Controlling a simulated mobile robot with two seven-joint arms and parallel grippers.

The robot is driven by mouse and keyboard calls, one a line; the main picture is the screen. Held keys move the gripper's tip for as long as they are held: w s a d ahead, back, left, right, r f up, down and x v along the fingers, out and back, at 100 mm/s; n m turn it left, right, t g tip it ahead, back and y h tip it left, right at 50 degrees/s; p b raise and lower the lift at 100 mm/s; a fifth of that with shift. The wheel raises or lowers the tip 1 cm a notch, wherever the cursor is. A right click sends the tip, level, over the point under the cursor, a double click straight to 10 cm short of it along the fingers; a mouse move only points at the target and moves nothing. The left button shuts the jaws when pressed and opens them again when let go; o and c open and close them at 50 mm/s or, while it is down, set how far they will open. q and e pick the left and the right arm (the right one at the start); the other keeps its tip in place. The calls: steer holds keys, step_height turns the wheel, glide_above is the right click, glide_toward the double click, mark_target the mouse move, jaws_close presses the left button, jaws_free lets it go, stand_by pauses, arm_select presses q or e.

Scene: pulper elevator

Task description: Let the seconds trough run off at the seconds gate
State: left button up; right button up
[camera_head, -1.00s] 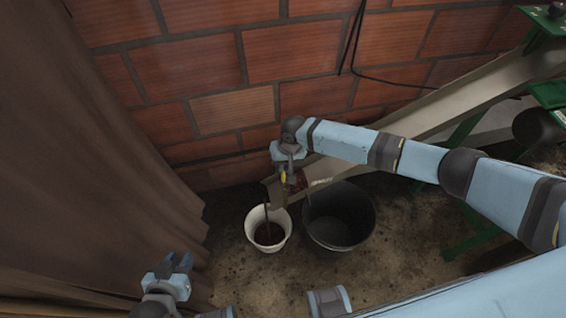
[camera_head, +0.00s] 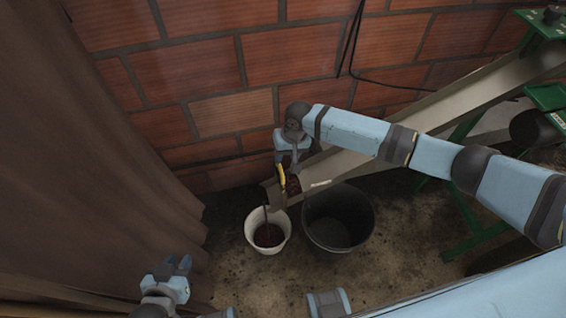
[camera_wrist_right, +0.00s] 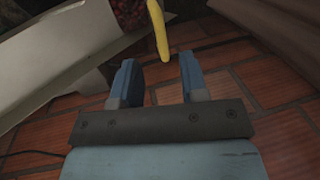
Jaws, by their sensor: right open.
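The pale metal seconds trough (camera_head: 350,162) slopes down leftward along the brick wall. Dark red material lies at its lower end (camera_head: 293,186) and also shows in the right wrist view (camera_wrist_right: 128,15). A yellow handle (camera_head: 281,180), apparently the gate's, stands at that end. My right gripper (camera_head: 291,167) is right by it, open and empty; in the wrist view the handle (camera_wrist_right: 158,30) is just beyond the fingertips (camera_wrist_right: 158,66). A thin dark stream falls from the trough end into a white bucket (camera_head: 252,238) holding dark red material. My left gripper (camera_head: 177,265) is open and empty, low at left.
A black tub (camera_head: 370,222) stands on the floor right of the white bucket. A brown curtain (camera_head: 80,150) hangs at left. The brick wall (camera_head: 230,120) is close behind the trough. A green frame (camera_head: 470,235) stands at right.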

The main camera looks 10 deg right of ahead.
step_height(320, 180, up, 7)
steer(key=d, duration=0.1)
steer(key=shift+d, duration=0.2)
steer(key=shift+r, duration=0.1)
steer(key=s+a+f+n+t+y, duration=0.1)
steer(key=s+a+f+t+y, duration=0.1)
steer(key=s+a+f+t, duration=0.3)
steer(key=s+a+f+n+y, duration=0.1)
steer(key=s+a+y, duration=0.2)
steer(key=s, duration=0.4)
steer(key=s+d+f+t+h, duration=0.1)
steer(key=s+d+t+h, duration=0.35)
steer(key=s+d, duration=0.7)
step_height(320, 180, up, 11)
steer(key=s+d+n+t+p, duration=0.1)
steer(key=p, duration=1.2)
steer(key=shift+s+r, duration=0.15)
steer(key=shift+r, duration=0.05)
steer(key=shift+t+y, duration=0.25)
